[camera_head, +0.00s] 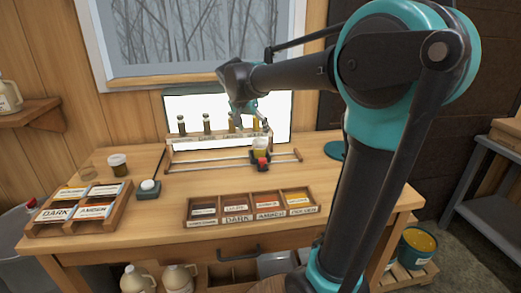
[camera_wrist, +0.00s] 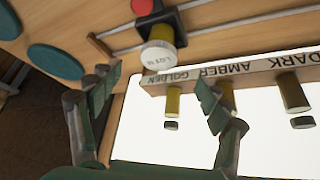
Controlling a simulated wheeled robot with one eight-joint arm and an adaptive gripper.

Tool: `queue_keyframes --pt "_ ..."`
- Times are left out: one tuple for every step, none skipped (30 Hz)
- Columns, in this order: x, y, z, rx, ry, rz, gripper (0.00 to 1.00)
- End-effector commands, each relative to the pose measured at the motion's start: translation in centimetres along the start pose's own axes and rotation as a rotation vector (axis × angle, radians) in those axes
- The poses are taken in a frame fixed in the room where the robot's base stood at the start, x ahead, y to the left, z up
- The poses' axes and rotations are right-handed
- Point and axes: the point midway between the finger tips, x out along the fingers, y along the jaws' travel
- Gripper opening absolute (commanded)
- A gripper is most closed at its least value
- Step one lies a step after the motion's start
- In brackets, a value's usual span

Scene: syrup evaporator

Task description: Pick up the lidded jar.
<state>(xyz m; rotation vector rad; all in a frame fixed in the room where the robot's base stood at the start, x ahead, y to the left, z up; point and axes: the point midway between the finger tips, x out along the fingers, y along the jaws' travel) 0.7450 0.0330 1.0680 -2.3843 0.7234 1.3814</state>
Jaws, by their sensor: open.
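A jar with a white lid marked with lot lettering (camera_wrist: 158,54) and yellowish contents sits on a small carriage with a red knob in the wrist view. It also shows in the head view (camera_head: 260,146), in front of the lit panel. Another jar (camera_head: 118,165), with dark contents and a pale top, stands at the back left of the table. My gripper (camera_head: 251,116) is open, above and behind the carriage jar. In the wrist view its spread fingers (camera_wrist: 158,92) are empty, with the white-lidded jar beyond their tips.
Capped sample vials (camera_wrist: 228,98) stand in a labelled rack (camera_wrist: 245,70) before the bright panel (camera_head: 275,105), close to my fingers. A rail (camera_head: 200,159) crosses the table. Compartment trays (camera_head: 250,222) and (camera_head: 60,228) sit nearer the front and left.

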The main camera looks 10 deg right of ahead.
Motion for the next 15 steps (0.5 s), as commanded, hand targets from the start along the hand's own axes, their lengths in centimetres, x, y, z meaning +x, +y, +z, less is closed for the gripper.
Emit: queue_keyframes --pt "1.1 0.0 -0.1 0.002 0.0 0.001 0.77" --pt "1.7 0.0 -0.1 0.001 0.0 0.001 0.77" --pt "2.5 0.0 -0.1 0.002 0.001 0.001 0.77" --pt "3.0 0.0 -0.1 0.002 0.001 0.001 0.77" --pt "3.6 0.0 -0.1 0.002 0.001 0.001 0.77" --pt "4.2 0.1 -0.1 0.001 0.001 0.001 0.77" --pt "4.7 0.1 -0.1 0.001 0.001 0.001 0.77" --pt "5.0 0.0 -0.1 0.0 0.0 0.001 0.77" --pt "5.5 0.0 0.0 0.0 0.0 0.001 0.77" --pt "5.8 0.0 0.0 0.0 0.0 0.001 0.77" --pt "6.0 0.0 0.0 0.0 0.0 0.001 0.77" --pt "6.2 0.0 0.0 0.0 0.0 0.001 0.77" --pt "6.3 0.0 0.0 0.0 0.0 0.001 0.77" --pt "6.4 0.0 0.0 0.0 0.0 0.001 0.77" --pt "6.6 0.0 0.0 0.0 0.0 0.001 0.77"
